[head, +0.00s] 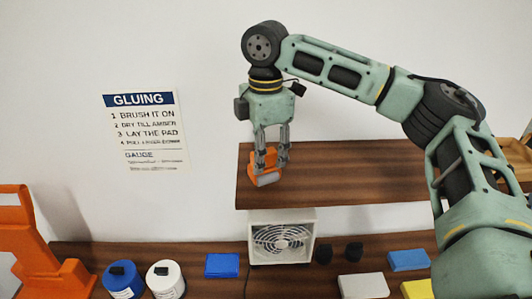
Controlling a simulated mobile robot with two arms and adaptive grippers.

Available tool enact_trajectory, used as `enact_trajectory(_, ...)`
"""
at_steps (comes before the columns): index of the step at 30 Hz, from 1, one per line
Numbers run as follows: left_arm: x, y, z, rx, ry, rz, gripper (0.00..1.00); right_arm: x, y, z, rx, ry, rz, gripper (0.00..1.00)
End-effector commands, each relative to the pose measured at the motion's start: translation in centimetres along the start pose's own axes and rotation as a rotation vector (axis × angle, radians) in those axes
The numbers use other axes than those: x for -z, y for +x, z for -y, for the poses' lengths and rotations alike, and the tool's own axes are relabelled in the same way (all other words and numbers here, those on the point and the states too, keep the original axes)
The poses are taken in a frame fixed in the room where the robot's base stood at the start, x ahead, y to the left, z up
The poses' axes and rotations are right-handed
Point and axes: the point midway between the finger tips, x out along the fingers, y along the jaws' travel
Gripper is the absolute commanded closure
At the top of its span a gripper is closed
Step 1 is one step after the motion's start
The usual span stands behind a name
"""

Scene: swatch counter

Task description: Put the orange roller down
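The orange roller (263,164) has an orange body with a pale grey cylinder at its lower edge. My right gripper (271,160) points straight down and its fingers are closed on the roller's body, hiding part of it. The roller appears in front of the left part of the dark wooden shelf (350,175). I cannot tell whether it touches the shelf board or hangs just above it. My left gripper is not in view.
An orange stand (40,245) is far left. The shelf's middle looks bare.

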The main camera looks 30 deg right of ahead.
Motion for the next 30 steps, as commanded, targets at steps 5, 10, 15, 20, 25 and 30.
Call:
enact_trajectory(5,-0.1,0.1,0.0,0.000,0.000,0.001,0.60,0.0,0.8,0.2,0.015,-0.002,0.006,0.60)
enact_trajectory(10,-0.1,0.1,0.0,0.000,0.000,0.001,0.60,0.0,0.8,0.2,0.015,-0.002,0.006,0.60)
enact_trajectory(15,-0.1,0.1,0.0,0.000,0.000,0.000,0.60,0.0,0.7,0.2,0.014,-0.001,0.005,0.60)
enact_trajectory(20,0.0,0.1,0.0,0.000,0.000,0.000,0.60,0.0,0.7,0.2,0.013,-0.001,0.005,0.60)
enact_trajectory(25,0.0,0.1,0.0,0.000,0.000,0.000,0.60,0.0,0.3,0.1,0.011,-0.001,0.005,0.60)
enact_trajectory(30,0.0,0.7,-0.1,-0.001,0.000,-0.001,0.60,0.1,-1.4,0.0,0.006,0.000,0.003,0.60)
